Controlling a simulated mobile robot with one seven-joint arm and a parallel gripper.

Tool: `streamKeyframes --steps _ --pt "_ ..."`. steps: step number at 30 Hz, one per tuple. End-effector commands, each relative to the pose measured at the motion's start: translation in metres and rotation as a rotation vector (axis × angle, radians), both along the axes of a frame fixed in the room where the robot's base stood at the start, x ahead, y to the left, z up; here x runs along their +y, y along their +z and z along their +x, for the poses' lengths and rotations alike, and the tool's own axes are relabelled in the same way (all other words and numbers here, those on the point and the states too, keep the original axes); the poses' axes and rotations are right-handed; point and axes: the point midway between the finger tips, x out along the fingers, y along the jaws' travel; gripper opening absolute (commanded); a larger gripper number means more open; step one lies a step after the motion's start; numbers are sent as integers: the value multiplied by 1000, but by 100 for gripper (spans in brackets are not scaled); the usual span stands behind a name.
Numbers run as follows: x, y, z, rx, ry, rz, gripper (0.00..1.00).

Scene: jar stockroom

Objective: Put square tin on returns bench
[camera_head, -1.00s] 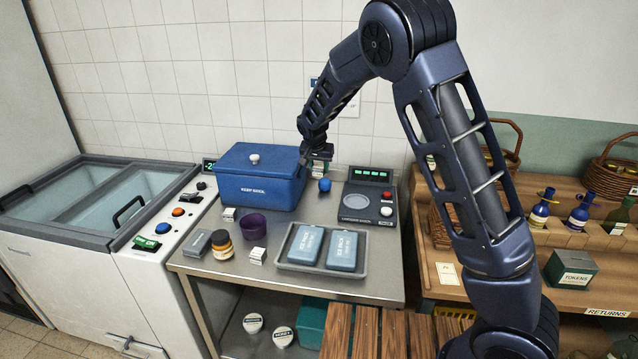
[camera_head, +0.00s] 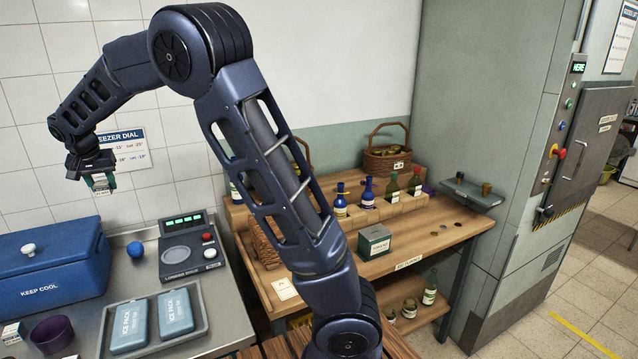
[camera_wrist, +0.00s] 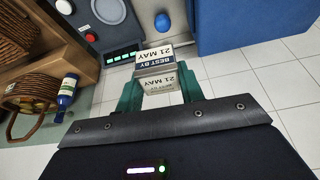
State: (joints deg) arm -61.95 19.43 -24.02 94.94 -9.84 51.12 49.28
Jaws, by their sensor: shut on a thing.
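My gripper (camera_head: 100,182) is at the left of the head view, raised in front of the tiled wall. It is shut on a small pale box, the square tin (camera_wrist: 154,58), marked "BEST BY 21 MAY", which sits between the teal fingers in the wrist view (camera_wrist: 158,92). In the head view the tin is too small and covered to make out clearly. The returns bench (camera_head: 440,232) is a wooden bench right of centre, with a label on its front edge. The gripper is well to the left of it, not over it.
A steel table at left carries a blue cooler (camera_head: 52,268), ice packs and a scale (camera_head: 189,256).

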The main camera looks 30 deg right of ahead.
Motion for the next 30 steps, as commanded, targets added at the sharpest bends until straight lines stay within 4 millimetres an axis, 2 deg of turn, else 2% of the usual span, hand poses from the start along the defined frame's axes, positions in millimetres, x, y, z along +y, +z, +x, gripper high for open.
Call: streamKeyframes --steps 1,3,9,10,20,30 --pt "0 20 0 -3 1 4 15" --pt "0 41 1 -2 -1 2 15" --pt "-1 93 1 -2 0 1 15" --pt "-2 97 2 -1 -1 0 15" --pt "-50 88 42 1 1 -1 15" --pt "-123 83 92 1 7 -1 15"
